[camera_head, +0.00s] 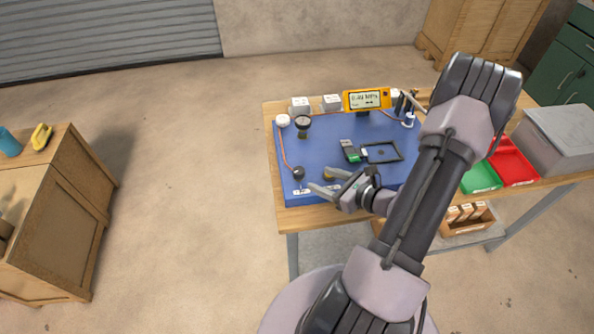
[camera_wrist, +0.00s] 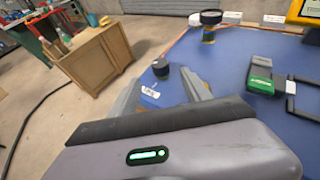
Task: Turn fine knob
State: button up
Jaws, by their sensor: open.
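A black knob (camera_head: 298,172) stands at the near left corner of the blue board (camera_head: 318,143), with a small white label (camera_head: 301,191) in front of it. I cannot read which is the fine knob. My gripper (camera_head: 318,179) is open and low over the board, its fingers pointing left toward the black knob. In the wrist view the black knob (camera_wrist: 161,70) shows ahead between the fingertips, apart from them.
A yellow display meter (camera_head: 367,99) stands at the board's back. A round gauge (camera_head: 302,122), a green-and-grey device (camera_head: 350,152) and a black frame (camera_head: 383,152) are also on the board. Green (camera_head: 481,178) and red (camera_head: 513,163) trays lie right of my arm.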

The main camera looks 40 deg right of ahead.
aim_at(301, 172)
jog(key=b+x, duration=0.1)
jog(key=x, duration=0.9)
jog(key=shift+w+a+f+b, duration=0.1)
jog(key=shift+w+f+b, duration=0.05)
jog(key=shift+w+b, duration=0.2)
grip_shut()
